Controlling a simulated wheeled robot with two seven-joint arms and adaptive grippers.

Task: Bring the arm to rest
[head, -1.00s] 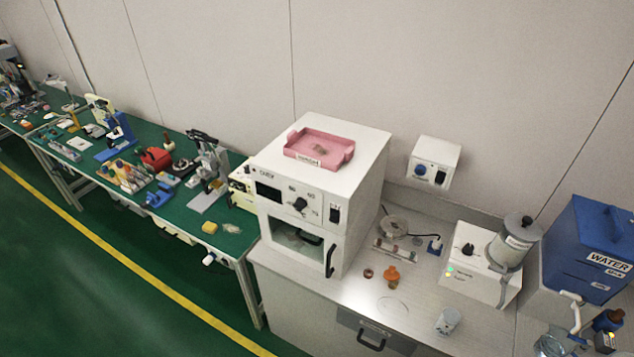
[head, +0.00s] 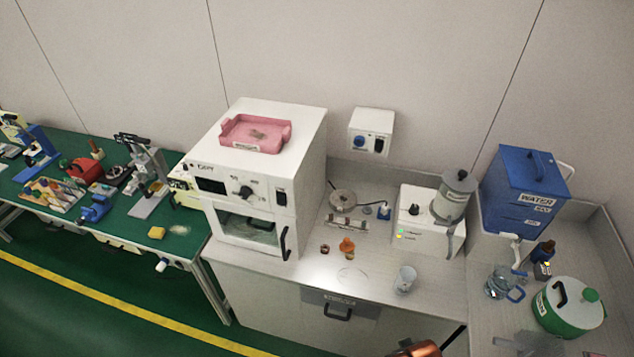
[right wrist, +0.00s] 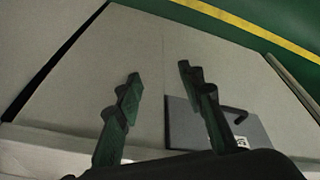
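My right gripper (right wrist: 160,76) shows in the right wrist view. Its two dark green ridged fingers stand apart with nothing between them. Behind them is a pale cabinet front (right wrist: 90,75) with a grey drawer panel and a dark handle (right wrist: 236,113). I cannot tell the exact gap between the fingers and the cabinet. The right gripper does not show in the head view. My left gripper is in neither view.
The head view shows a white oven (head: 290,150) with a pink tray (head: 228,131) on top. A blue water tank (head: 525,185), a glass jug (head: 498,284) and a green-and-white canister (head: 568,310) stand to the right. The green floor (head: 60,315) at lower left is clear.

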